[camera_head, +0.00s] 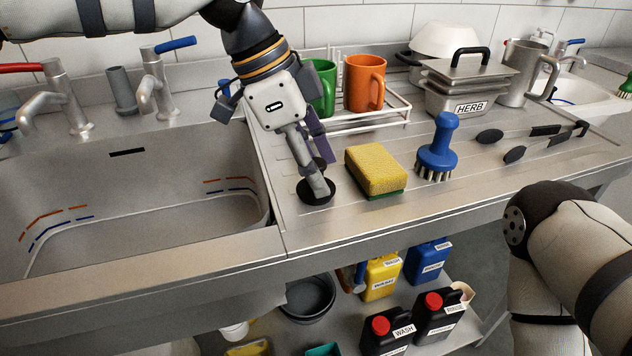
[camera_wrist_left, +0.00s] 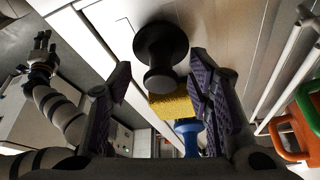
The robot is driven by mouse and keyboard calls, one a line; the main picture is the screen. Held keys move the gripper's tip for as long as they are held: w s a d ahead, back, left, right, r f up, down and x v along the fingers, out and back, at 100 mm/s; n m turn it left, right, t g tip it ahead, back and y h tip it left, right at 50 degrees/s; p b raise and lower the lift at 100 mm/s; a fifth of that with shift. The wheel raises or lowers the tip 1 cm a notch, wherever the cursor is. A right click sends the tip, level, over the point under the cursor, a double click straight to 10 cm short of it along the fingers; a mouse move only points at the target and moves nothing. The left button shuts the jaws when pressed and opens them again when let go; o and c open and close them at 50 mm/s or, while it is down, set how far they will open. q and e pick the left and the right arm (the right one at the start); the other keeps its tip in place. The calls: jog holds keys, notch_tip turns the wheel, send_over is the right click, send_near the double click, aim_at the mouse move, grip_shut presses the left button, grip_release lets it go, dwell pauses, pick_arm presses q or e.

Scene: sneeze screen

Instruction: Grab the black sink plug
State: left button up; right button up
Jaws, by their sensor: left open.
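The black sink plug (camera_head: 306,194) lies on the steel drainboard, just right of the sink basin. In the head view my left gripper (camera_head: 320,172) reaches down over it, and one grey finger hides part of the disc. In the left wrist view the plug (camera_wrist_left: 160,48) shows its round disc and knob between the two spread purple-padded fingers of the left gripper (camera_wrist_left: 159,70). I see no grip on it. My right gripper (camera_wrist_left: 41,46) shows small at the upper left of the wrist view, away from the plug; its jaw state is unclear.
A yellow-green sponge (camera_head: 376,169) lies close right of the plug, with a blue brush (camera_head: 438,150) beyond it. A rack (camera_head: 345,125) with a green mug (camera_head: 323,88) and an orange mug (camera_head: 364,82) stands behind. The sink basin (camera_head: 130,220) opens to the left.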

pick_arm(q)
grip_shut()
jog(key=shift+r, duration=0.45)
jog(key=s+r+p, duration=0.2)
jog(key=s+r, duration=1)
jog(key=s, duration=0.2)
jog(key=shift+a, duration=0.3)
pick_arm(e)
jog(key=shift+t, duration=0.6)
jog(key=w+r, duration=0.3)
